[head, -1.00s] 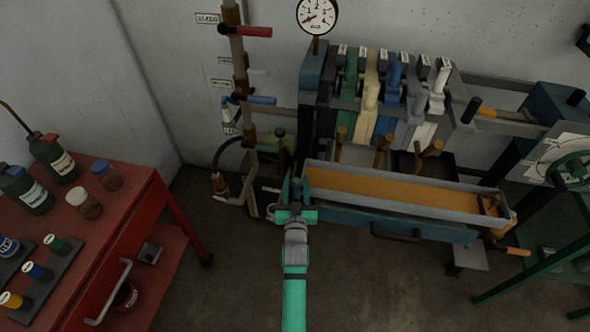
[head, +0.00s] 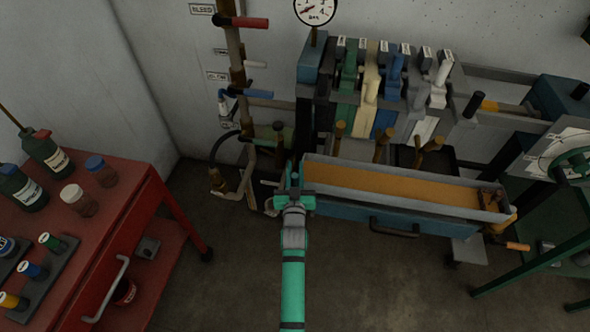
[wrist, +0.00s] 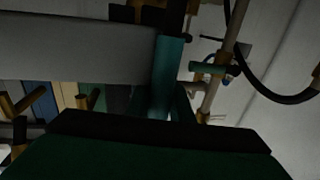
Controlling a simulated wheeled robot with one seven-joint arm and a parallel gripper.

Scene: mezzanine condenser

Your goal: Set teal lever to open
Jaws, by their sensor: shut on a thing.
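My teal gripper (head: 293,186) is at the left end of the orange-lined trough, low and right of the upright pipe. Its jaws are closed. In the wrist view a teal bar (wrist: 167,62) stands straight ahead of the palm and appears to be the teal lever, held between the fingers. In the head view my gripper covers it and the colours merge, so the lever's angle and its pivot are hard to make out.
The trough (head: 400,202) is close on the right. A red cart (head: 135,215) stands left, with clear floor between.

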